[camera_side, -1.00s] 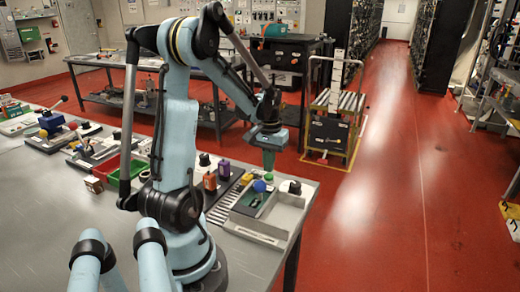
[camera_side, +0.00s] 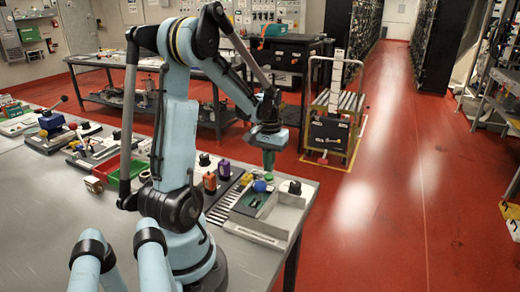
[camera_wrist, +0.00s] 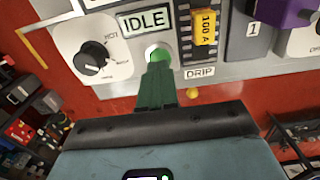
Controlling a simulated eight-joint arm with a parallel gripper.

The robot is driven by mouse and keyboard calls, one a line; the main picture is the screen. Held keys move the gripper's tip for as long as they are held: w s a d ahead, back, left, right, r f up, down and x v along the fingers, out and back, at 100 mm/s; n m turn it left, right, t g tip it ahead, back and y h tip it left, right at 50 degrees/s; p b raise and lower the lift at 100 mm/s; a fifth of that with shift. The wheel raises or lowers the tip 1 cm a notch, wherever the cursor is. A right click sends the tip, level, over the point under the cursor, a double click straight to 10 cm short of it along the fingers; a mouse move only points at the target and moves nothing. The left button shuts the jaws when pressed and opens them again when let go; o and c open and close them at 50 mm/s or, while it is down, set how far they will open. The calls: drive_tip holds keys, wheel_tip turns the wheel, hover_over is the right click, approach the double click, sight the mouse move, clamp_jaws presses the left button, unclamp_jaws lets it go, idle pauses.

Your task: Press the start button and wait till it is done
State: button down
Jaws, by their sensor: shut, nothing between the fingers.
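In the side view, a small green dot (camera_side: 269,177) at the machine's back end appears to be this button. My gripper (camera_wrist: 157,66) has its green fingers shut and empty, with the tips right at the button's near edge, partly covering it. In the side view, my gripper (camera_side: 268,168) points down just above the button. I cannot tell whether the tips touch it.
A black knob (camera_wrist: 93,58) stands left of the button. An orange 160 A block (camera_wrist: 205,27) and a purple block (camera_wrist: 288,12) are to the right, with a DRIP label (camera_wrist: 200,72) and a small yellow ball (camera_wrist: 193,93) nearby. The machine sits at the table's right edge.

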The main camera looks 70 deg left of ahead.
sight(269, 176)
drive_tip(key=shift+f, duration=1.15)
drive_tip(key=shift+r, duration=3.05)
drive_tip(key=shift+d, duration=0.1)
drive_tip(key=w+d+r+m+t, duration=0.1)
drive_tip(key=d+r+m+t, duration=0.1)
drive_tip(key=d, duration=1)
drive_tip(key=w+d+r+m+t, duration=0.1)
drive_tip(key=d+r+m+t, duration=0.2)
drive_tip(key=d, duration=1)
drive_tip(key=m+t, duration=0.2)
drive_tip(key=m, duration=0.2)
drive_tip(key=shift+w+d, duration=0.2)
